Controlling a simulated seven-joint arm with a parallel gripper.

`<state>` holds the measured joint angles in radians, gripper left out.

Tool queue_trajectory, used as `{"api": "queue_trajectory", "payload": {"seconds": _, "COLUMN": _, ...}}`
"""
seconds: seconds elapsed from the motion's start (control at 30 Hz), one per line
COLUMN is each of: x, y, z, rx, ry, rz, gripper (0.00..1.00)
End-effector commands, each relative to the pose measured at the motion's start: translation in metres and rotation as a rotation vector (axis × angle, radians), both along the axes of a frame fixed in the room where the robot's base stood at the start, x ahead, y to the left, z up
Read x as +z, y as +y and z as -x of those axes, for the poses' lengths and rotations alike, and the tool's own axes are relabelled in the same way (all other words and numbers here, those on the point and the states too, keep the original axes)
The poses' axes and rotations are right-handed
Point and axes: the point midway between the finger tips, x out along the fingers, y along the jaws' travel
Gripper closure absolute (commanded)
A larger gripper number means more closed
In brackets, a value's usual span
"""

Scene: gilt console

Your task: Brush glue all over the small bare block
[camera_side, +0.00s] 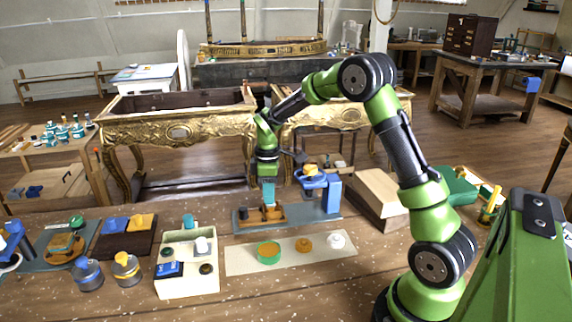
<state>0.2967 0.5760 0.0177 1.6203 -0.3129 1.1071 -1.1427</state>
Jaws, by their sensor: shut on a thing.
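My gripper (267,170) points straight down over the grey-blue board in the middle of the bench. It is shut on an upright teal-handled thing (268,192), which looks like the brush. The lower end of the brush is over or in a small wooden holder (277,214) on the board; I cannot tell whether it touches. A small brown piece at the holder may be the bare block, but it is too small to tell. A green-rimmed dish (269,252) with amber contents, perhaps the glue, stands on a pale cloth in front.
A blue clamp-like stand (331,195) rises just right of the holder. The pale cloth (238,262) also bears an amber round piece (305,245) and a white one (337,241). A cream caddy (190,288) stands at left, wooden blocks (378,192) at right.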

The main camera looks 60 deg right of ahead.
Motion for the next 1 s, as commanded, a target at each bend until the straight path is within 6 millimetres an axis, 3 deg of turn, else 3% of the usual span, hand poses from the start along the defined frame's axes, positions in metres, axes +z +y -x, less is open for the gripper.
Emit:
{"api": "queue_trajectory", "payload": {"seconds": 0.27, "x": 0.0, "y": 0.013, "z": 0.013, "rx": 0.0, "ry": 0.002, "rz": -0.002, "gripper": 1.0}}
{"api": "queue_trajectory", "payload": {"seconds": 1.0, "x": -0.001, "y": -0.02, "z": -0.019, "rx": -0.003, "ry": 0.001, "rz": -0.001, "gripper": 1.0}}
